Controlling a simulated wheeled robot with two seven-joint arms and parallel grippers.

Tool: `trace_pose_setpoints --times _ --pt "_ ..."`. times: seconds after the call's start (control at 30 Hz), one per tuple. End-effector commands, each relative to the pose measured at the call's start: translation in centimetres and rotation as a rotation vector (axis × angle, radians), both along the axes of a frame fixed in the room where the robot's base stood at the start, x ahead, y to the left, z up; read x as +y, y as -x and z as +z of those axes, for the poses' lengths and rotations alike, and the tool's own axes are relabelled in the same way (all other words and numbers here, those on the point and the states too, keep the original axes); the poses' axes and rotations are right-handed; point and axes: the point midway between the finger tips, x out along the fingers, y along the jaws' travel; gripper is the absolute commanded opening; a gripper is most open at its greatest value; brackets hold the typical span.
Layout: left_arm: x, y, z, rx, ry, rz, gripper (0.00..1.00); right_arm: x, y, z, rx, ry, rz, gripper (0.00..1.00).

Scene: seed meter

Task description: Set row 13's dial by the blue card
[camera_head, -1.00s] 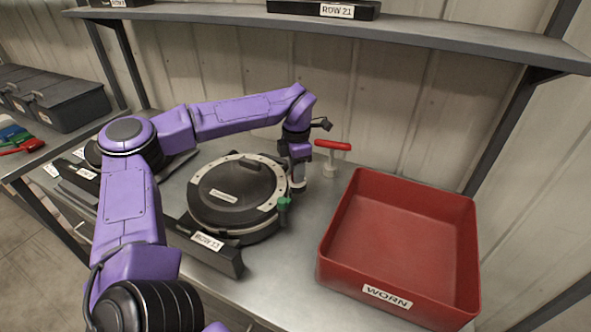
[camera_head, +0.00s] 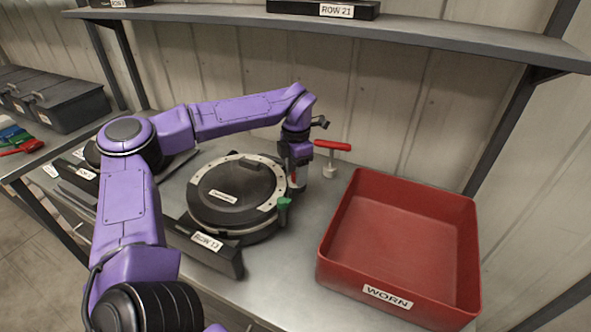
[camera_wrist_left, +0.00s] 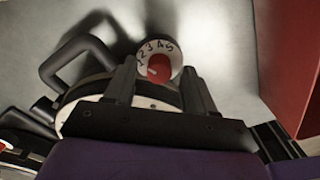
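The row 13 seed meter (camera_head: 232,190) is a round black unit with a pale rim, behind a ROW 13 label (camera_head: 207,242). My left gripper (camera_head: 298,172) is over its right side. In the left wrist view, the white dial (camera_wrist_left: 147,52) shows black numerals and a red knob (camera_wrist_left: 159,67). The fingers of my left gripper (camera_wrist_left: 160,72) stand apart on either side of the knob; contact cannot be told. The arm hides most of the dial in the head view. I cannot identify a blue card. My right gripper is out of view.
A red WORN bin (camera_head: 390,292) stands right of the meter. A red-handled tool (camera_head: 330,147) stands behind it. A green knob (camera_head: 284,207) is on the meter's front right. A shelf (camera_head: 430,30) spans above. Dark cases (camera_head: 70,105) and small coloured items (camera_head: 12,132) are at left.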

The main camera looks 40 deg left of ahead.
Motion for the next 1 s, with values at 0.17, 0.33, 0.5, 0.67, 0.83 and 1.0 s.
trace_pose_setpoints --times 0.17,0.33,0.5,0.67,0.83,1.0 --pt "0.0 0.0 0.1 -0.001 -0.001 0.000 0.55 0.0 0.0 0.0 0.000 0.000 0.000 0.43" --pt "0.0 -0.1 2.6 -0.006 -0.001 0.001 0.55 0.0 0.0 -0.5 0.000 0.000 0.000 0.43" --pt "0.0 -0.1 6.9 -0.006 -0.003 0.000 0.55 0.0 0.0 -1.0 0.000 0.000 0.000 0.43" --pt "0.0 0.0 9.6 -0.003 -0.001 0.001 0.55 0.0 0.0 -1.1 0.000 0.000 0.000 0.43" --pt "0.0 0.1 10.6 0.000 0.000 0.000 0.55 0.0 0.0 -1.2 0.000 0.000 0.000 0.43" --pt "0.0 0.1 10.6 0.000 0.000 0.000 0.55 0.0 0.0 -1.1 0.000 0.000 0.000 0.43"
